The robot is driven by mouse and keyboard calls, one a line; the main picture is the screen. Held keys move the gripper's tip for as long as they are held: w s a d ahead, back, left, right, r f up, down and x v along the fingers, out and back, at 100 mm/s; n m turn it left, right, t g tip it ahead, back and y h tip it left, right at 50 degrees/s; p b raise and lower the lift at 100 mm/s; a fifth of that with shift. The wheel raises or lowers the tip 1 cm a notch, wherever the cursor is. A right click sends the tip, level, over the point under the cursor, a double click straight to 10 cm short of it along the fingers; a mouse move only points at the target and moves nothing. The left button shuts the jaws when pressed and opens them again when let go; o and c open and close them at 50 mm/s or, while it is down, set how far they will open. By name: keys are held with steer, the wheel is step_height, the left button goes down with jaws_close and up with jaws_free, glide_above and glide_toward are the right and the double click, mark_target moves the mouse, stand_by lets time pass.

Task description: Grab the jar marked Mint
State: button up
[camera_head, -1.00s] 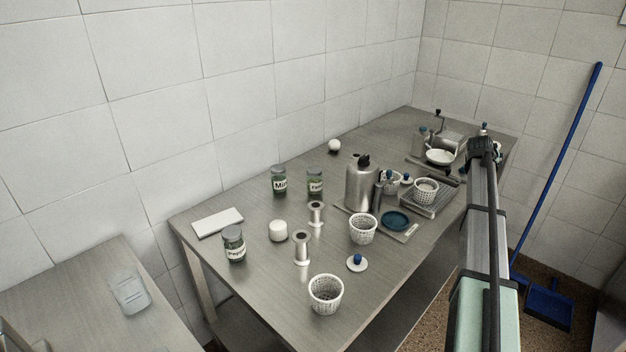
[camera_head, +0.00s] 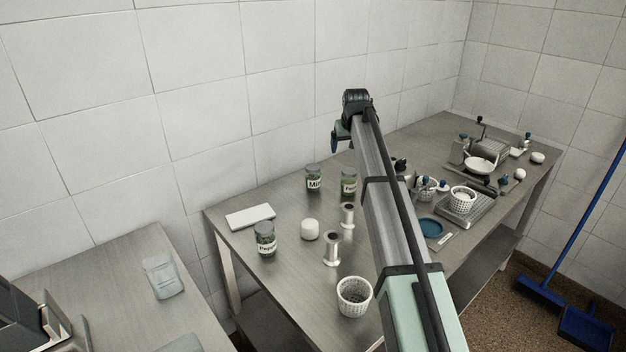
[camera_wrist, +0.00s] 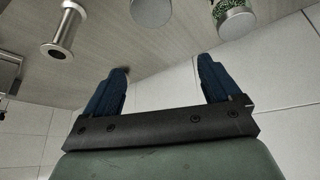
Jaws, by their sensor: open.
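The jar marked Mint (camera_head: 314,184) stands upright on the metal table, a glass jar with green contents and a dark lid; only "Mi" reads clearly on its label. A second green jar (camera_head: 348,184) stands just right of it, its label partly hidden by my arm. A jar labelled "Peppe…" (camera_head: 265,240) stands nearer. My gripper (camera_head: 337,140) is above and behind the Mint jar, near the wall. In the wrist view its blue fingers (camera_wrist: 164,80) are apart with nothing between them. A jar with green contents (camera_wrist: 233,18) shows at the top edge; its name is unreadable.
A white slab (camera_head: 250,216) lies at the left. The tiled wall (camera_head: 290,110) is close behind. More baskets and utensils crowd the right.

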steer(key=n+g+y, duration=0.1)
steer(key=n, duration=0.1)
glide_toward(313, 174)
steer(key=w+r, duration=0.2)
steer(key=x, duration=1.3)
steer(key=shift+s+f, duration=0.15)
steer(key=shift+f, duration=0.25)
steer(key=c, duration=1.2)
